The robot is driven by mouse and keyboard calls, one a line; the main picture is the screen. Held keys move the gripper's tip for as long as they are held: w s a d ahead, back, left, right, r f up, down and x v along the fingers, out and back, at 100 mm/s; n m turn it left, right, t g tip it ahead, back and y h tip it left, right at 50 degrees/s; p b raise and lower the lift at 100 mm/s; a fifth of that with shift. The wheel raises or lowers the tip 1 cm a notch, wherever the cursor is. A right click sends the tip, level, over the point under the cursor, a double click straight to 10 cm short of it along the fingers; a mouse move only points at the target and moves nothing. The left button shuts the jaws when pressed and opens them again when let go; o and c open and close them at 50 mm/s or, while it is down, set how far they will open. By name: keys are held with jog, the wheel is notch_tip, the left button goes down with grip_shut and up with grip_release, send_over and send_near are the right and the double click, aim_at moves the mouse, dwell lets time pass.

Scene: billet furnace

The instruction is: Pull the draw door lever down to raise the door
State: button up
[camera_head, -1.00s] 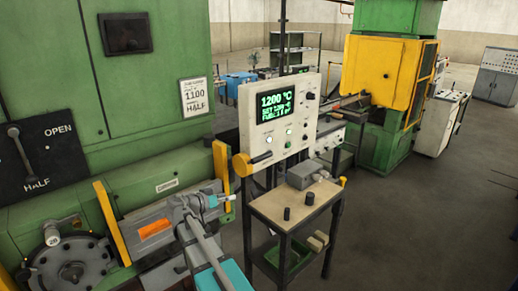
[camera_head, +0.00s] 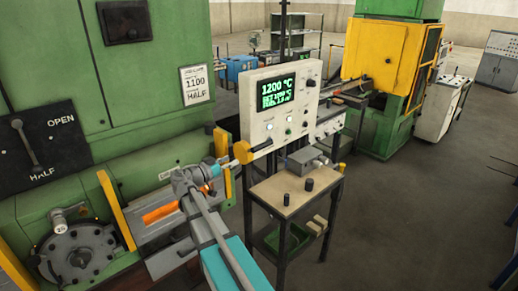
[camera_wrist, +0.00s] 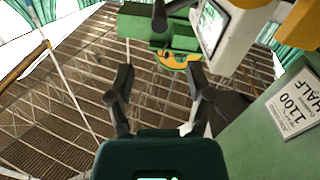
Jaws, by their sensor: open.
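A lever with a yellow hub (camera_head: 243,153) and a dark handle sits at the lower left corner of the control panel; it appears to be the draw door lever. My gripper (camera_head: 232,163) is open and empty, close to the left of the yellow hub; contact cannot be told. In the wrist view its two dark fingers (camera_wrist: 158,82) stand apart with nothing between them. The grey furnace front (camera_head: 150,236) has an orange-glowing slot (camera_head: 162,213) between two yellow uprights. I cannot tell the door's edge from the slot.
The control panel (camera_head: 281,108), reading 1200 °C, stands right of my gripper. A small table (camera_head: 290,190) with dark knobs is below it. At left, another lever (camera_head: 24,143) sits on a black OPEN/HALF plate. The floor at right is clear.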

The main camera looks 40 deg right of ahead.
aim_at(257, 149)
jog(key=d, duration=0.8)
jog(key=w+d, duration=0.1)
jog(key=d, duration=0.4)
